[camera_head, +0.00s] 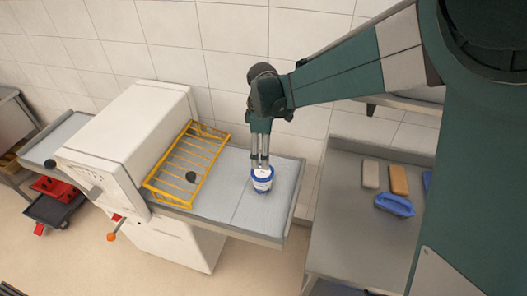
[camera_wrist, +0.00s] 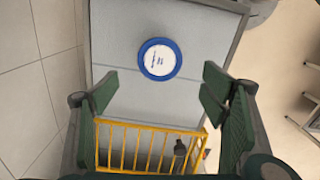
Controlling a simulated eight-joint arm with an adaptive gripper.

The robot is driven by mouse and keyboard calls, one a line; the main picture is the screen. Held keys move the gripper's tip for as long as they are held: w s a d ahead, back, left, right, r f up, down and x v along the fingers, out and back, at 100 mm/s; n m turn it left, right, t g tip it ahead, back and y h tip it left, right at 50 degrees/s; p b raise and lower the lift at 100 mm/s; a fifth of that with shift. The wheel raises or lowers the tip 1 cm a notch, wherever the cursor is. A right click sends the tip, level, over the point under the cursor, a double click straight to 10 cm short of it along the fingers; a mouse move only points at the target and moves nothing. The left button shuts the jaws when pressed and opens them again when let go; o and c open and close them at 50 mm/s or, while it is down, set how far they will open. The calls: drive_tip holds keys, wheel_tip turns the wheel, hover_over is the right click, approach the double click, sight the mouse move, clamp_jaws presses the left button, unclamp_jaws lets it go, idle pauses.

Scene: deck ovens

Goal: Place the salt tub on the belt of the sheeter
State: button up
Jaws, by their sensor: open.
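The salt tub (camera_head: 262,181), white with a blue rim and base, stands upright on the grey belt (camera_head: 230,203) of the sheeter (camera_head: 122,140), towards the belt's right end. In the wrist view the tub (camera_wrist: 160,59) shows from above as a white lid with dark lettering inside a blue ring. My gripper (camera_head: 261,163) points down at the tub, its fingertips just above or at its top; contact cannot be told. In the wrist view the fingers of my gripper (camera_wrist: 160,90) are wide apart, with the tub beyond them and not clasped.
A yellow wire guard (camera_head: 186,166) stands over the belt left of the tub. A steel table (camera_head: 352,225) at right holds a blue object (camera_head: 394,204), an orange block (camera_head: 398,180) and a beige block (camera_head: 370,174). Red and black trays (camera_head: 54,203) lie lower left. The tiled wall is behind.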

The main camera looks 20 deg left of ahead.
idle(0.3)
drive_tip(key=s+d+r+m+t, duration=0.1)
drive_tip(key=s+d+r+m, duration=0.2)
drive_tip(key=d, duration=0.5)
drive_tip(key=s+d+r+m+t+y, duration=0.1)
drive_tip(key=d+r+m, duration=0.2)
drive_tip(key=d+r, duration=0.35)
drive_tip(key=s+d+r+m+t, duration=0.1)
drive_tip(key=d+r+m, duration=0.25)
drive_tip(key=d, duration=0.45)
drive_tip(key=s+d+r+m+t+h, duration=0.1)
drive_tip(key=s+d+m+t, duration=0.3)
drive_tip(key=s+d+m, duration=0.6)
drive_tip(key=s+d, duration=0.6)
drive_tip(key=d, duration=0.4)
drive_tip(key=shift+r, duration=0.2)
drive_tip(key=shift+s, duration=0.1)
